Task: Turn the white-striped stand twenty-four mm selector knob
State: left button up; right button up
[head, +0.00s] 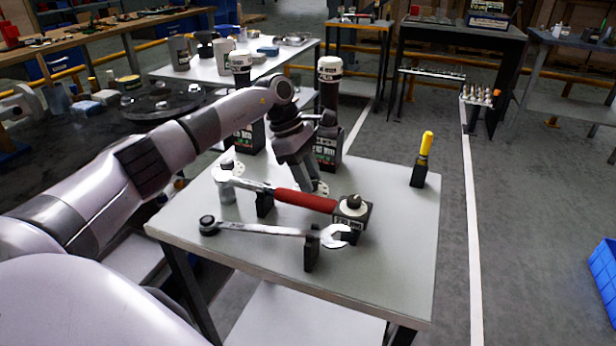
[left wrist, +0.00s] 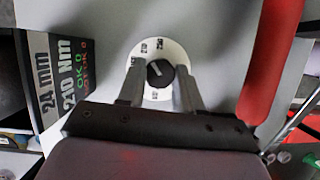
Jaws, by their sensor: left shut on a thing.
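The selector knob (left wrist: 159,72) is a small black round knob with a pale pointer line, on a white numbered dial (left wrist: 150,50) in the left wrist view. The dial shows at the table's far side in the head view (head: 323,188), partly hidden by my gripper. My left gripper (head: 311,187) points down there; in the left wrist view (left wrist: 159,84) its fingers are closed on the knob from both sides. Beside the dial stands a black stand with a "24 mm, 210 Nm" display (left wrist: 62,75), also behind my gripper in the head view (head: 328,152). My right gripper is not in view.
A red-handled torque wrench (head: 305,200) and a combination wrench (head: 265,229) lie on supports on the grey table (head: 390,270), close to my gripper. A yellow-handled tool (head: 425,150) stands at the far right corner. The table's front right is clear.

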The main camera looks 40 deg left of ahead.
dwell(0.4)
pick_arm(q)
jog(key=o, duration=1)
jog(key=shift+o, duration=0.2)
jog(key=v, duration=0.7)
jog(key=shift+r, duration=0.15)
